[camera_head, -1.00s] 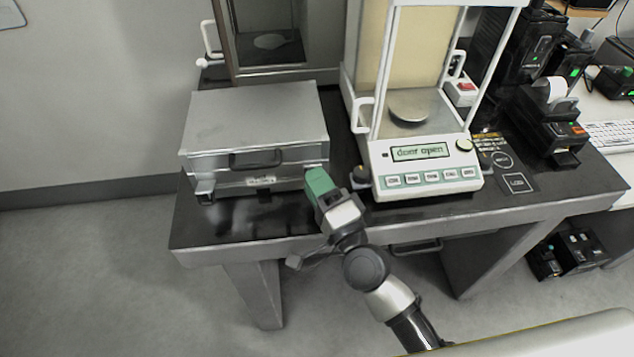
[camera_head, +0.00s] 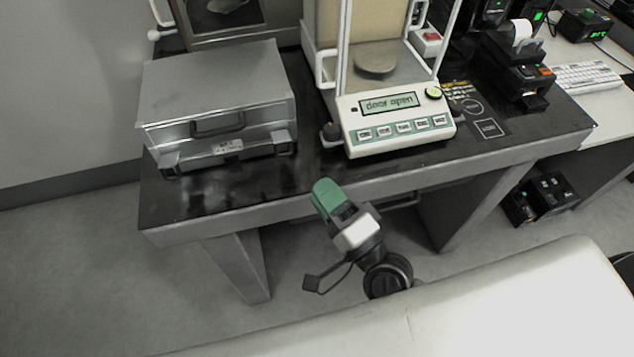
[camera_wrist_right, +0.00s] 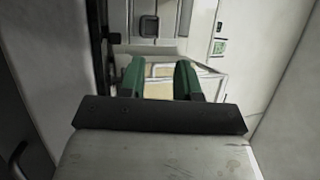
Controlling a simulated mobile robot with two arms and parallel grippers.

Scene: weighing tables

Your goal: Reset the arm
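My right gripper (camera_head: 327,196), with green fingers, is in front of the table's front edge in the head view, apart from the table. In the right wrist view its two green fingers (camera_wrist_right: 160,78) stand apart with a clear gap and nothing between them. My left gripper is not in view.
A closed silver case (camera_head: 215,90) lies on the black table (camera_head: 220,195) at the left. A balance (camera_head: 400,122) reading "door open" stands right of it, with a round pan (camera_head: 375,62) inside. A printer (camera_head: 518,72) stands further right. Grey floor lies left of the table.

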